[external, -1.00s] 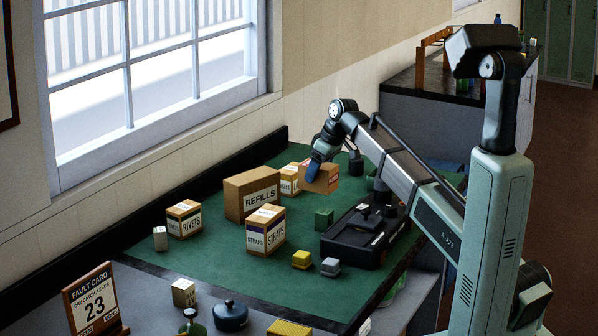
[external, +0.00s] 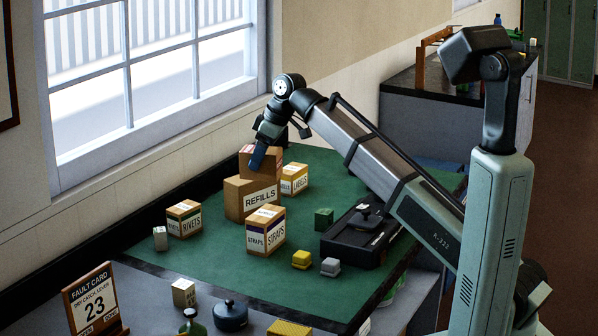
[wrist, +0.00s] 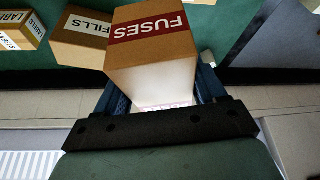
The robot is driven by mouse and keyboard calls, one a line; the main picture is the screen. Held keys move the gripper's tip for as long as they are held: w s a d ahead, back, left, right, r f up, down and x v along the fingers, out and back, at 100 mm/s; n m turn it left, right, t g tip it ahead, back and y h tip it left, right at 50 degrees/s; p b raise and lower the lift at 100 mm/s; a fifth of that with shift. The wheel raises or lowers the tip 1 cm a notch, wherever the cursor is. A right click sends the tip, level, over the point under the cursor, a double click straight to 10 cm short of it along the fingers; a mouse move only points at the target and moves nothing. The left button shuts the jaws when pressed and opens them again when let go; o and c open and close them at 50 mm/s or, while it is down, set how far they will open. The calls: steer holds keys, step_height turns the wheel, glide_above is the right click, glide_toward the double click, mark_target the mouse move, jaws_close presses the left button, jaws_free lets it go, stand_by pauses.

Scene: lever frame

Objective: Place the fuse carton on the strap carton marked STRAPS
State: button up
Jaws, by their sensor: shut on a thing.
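The fuse carton (external: 274,158) is brown with a red band, and its FUSES label shows in the wrist view (wrist: 160,30). My gripper (external: 262,157) is shut on it, with blue fingers on both sides. In the external view the carton overlaps the top of the refills carton; I cannot tell the gap between them. The strap carton (external: 265,232), marked STRAPS, stands upright on the green mat, in front of the refills carton. Its top looks clear, and my gripper is above and behind it. I cannot make it out in the wrist view.
The refills carton (external: 240,202) stands close behind the strap carton. The rivets carton (external: 184,219) is to the left and the labels carton (external: 295,178) behind.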

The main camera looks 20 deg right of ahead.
steer(key=s+a+r, duration=0.3)
steer(key=s, duration=0.2)
steer(key=m, duration=0.3)
glide_above(265, 213)
steer(key=shift+t+h, duration=0.4)
steer(key=shift+s+f, duration=0.1)
steer(key=shift+f, duration=5.2)
steer(key=shift+f, duration=0.1)
steer(key=o, duration=1.2)
steer(key=v, duration=1.2)
